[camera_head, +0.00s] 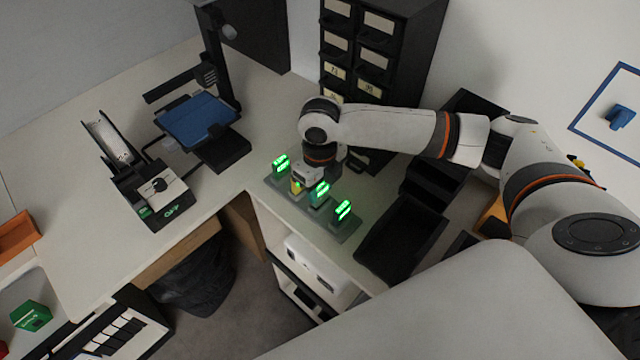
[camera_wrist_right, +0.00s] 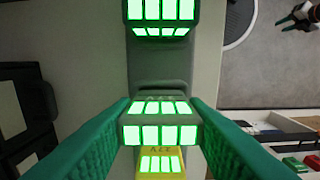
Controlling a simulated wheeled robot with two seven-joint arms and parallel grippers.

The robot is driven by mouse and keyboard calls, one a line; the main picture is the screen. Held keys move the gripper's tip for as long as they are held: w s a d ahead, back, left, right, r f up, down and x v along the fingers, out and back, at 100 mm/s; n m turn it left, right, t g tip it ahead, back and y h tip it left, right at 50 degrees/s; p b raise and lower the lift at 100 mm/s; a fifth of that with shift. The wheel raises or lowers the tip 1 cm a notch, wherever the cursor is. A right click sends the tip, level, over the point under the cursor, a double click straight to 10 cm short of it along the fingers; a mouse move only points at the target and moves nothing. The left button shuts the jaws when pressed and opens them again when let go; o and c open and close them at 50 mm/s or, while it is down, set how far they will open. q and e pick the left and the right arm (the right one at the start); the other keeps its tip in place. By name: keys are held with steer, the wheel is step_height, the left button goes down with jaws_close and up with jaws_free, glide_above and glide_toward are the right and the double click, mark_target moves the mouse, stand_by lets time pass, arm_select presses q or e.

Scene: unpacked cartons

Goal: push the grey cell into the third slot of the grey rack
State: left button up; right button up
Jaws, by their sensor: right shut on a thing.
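The grey rack (camera_head: 334,229) lies along the table's front edge and holds several cells with lit green bars. My right gripper (camera_head: 318,197) is shut on the grey cell (camera_head: 320,187). In the right wrist view its two green fingers press on both sides of this grey cell (camera_wrist_right: 160,107). The cell stands at the rack, between a yellow cell (camera_head: 297,187) and the cell at the near right end (camera_head: 343,209). How deep it sits in its slot is hidden. The yellow cell also shows in the right wrist view (camera_wrist_right: 161,165). My left gripper is not in view.
A black tray (camera_head: 402,238) lies right of the rack. A black drawer cabinet (camera_head: 375,50) stands behind. A small charger-like device (camera_head: 150,190) and a stand with a blue plate (camera_head: 197,120) are at the left. Left of the rack the table is clear.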

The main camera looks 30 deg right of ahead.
stand_by(0.4)
steer(key=shift+r+p, duration=0.1)
steer(key=shift+p, duration=0.35)
steer(key=shift+f, duration=0.45)
stand_by(0.5)
steer(key=shift+p, duration=0.55)
steer(key=shift+f, duration=0.55)
stand_by(0.8)
steer(key=o, duration=1.3)
step_height(320, 180, up, 12)
steer(key=shift+b, duration=1.1)
